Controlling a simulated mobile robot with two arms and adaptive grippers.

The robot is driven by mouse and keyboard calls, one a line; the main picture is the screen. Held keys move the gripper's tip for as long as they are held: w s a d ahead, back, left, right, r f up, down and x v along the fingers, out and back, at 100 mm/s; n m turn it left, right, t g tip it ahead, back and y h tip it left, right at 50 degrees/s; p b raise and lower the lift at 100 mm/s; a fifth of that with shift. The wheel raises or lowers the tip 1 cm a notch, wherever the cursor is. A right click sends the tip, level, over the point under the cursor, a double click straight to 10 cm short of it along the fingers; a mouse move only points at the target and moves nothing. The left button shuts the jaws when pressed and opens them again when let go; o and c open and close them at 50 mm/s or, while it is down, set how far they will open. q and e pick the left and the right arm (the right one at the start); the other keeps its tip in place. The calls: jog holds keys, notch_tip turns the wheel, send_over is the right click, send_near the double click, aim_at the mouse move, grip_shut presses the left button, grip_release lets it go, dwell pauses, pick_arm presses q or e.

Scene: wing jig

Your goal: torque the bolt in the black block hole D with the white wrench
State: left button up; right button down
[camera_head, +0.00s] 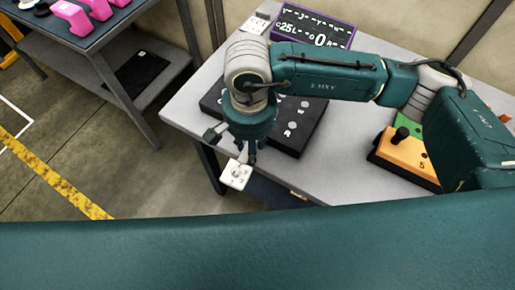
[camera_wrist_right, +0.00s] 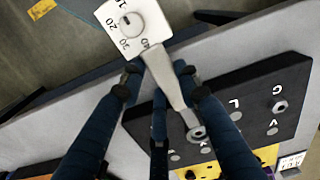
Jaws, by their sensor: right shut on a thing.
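My right gripper (camera_head: 243,158) is over the front left edge of the table, shut on the white wrench (camera_head: 236,175). In the right wrist view the fingers (camera_wrist_right: 160,82) close around the wrench's shaft. The wrench's square dial head (camera_wrist_right: 130,24), marked with numbers, is at the top, and its shaft slants down to a bolt or socket end (camera_wrist_right: 197,132) over the black block (camera_wrist_right: 250,90). I cannot tell whether that end is seated. The black block also shows in the head view (camera_head: 312,128), partly hidden by my arm. Letter D is not readable. My left gripper is out of view.
A dark display (camera_head: 318,22) stands behind the block on the grey table (camera_head: 350,170). An orange box (camera_head: 405,158) with a black knob sits at the right. A side table with pink objects (camera_head: 90,12) is at the upper left.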

jog(key=shift+a, duration=0.1)
dwell(0.3)
jog(key=shift+w+a+f+m+b, duration=0.1)
jog(key=shift+w+a+m+b, duration=0.35)
jog(key=shift+a+m+b, duration=0.3)
jog(key=shift+b, duration=0.4)
jog(key=shift+r, duration=0.2)
